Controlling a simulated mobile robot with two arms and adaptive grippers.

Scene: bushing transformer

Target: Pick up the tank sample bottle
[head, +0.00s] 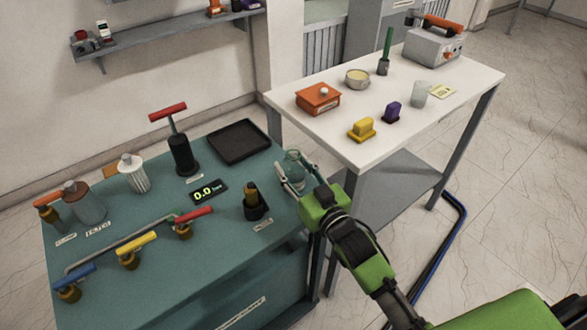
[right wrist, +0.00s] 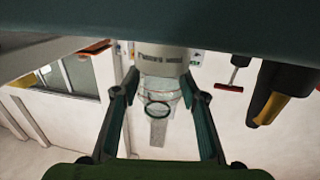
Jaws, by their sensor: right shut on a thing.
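The tank sample bottle (head: 294,160) is a small clear, greenish bottle at the right edge of the teal bench. My right gripper (head: 290,178) is around it, shut on it. In the right wrist view the bottle (right wrist: 162,98) shows between the two dark fingers, with a pale band bearing print (right wrist: 163,60) towards the top of the picture. The fingers partly hide the bottle in the head view. I cannot tell whether its base touches the bench. My left gripper is not in view.
The teal bench (head: 215,262) holds a black tray (head: 239,142), a red-handled pump (head: 180,140), a display (head: 208,192), an amber bottle in a black holder (head: 251,200) and several valves. A white table (head: 330,125) behind holds an orange box (head: 318,99) and other items.

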